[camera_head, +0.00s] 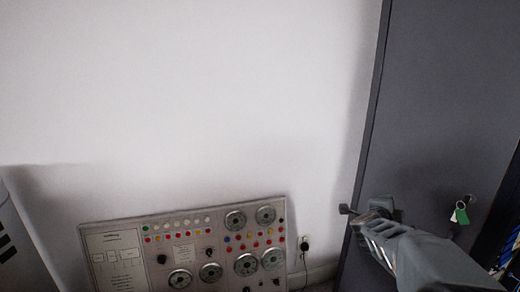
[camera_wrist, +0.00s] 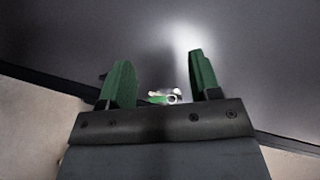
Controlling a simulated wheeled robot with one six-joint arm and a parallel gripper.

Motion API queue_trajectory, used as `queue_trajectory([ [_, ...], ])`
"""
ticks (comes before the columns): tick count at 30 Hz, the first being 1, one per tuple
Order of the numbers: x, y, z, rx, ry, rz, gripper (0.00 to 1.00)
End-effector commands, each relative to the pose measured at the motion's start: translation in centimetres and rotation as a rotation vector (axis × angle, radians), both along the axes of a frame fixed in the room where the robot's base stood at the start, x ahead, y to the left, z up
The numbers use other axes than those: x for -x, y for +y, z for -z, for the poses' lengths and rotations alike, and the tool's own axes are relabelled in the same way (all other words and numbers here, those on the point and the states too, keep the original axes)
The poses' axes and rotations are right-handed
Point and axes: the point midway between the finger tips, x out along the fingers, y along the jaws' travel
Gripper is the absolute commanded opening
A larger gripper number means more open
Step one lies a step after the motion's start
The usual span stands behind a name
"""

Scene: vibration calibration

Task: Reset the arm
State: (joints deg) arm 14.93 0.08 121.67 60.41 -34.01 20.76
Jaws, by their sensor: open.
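My gripper (camera_wrist: 162,80) is open in the wrist view, with its two green fingers spread apart and nothing held between them. In the head view my gripper (camera_head: 368,209) is at the end of my grey arm, low on the right, in front of a dark grey cabinet (camera_head: 440,100). A key with a green tag (camera_head: 461,213) hangs on the cabinet face to the right of my gripper. In the wrist view the key and green tag (camera_wrist: 166,97) show beyond the gripper, in the gap between the fingers, partly hidden by the gripper body.
A control panel (camera_head: 120,262) with dials, coloured buttons and knobs leans at the bottom, against the white wall (camera_head: 190,90). A plug (camera_head: 304,244) is on the wall right of it. The upper wall is bare.

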Motion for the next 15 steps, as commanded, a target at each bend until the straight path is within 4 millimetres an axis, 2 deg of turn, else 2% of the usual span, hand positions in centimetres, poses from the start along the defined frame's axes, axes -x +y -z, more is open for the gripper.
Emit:
queue_trajectory([
  [3,-0.8,5.5,2.1,0.044,0.221,-0.343,0.57],
  [5,-0.2,8.5,3.3,0.076,0.339,-0.515,0.57],
  [7,1.3,11.8,4.6,0.119,0.484,-0.712,0.57],
  [9,3.7,14.8,6.0,0.167,0.636,-0.9,0.57],
  [12,8.2,17.9,7.5,0.241,0.852,-1.134,0.57],
  [15,13.1,19.6,8.4,0.314,1.06,-1.32,0.57],
])
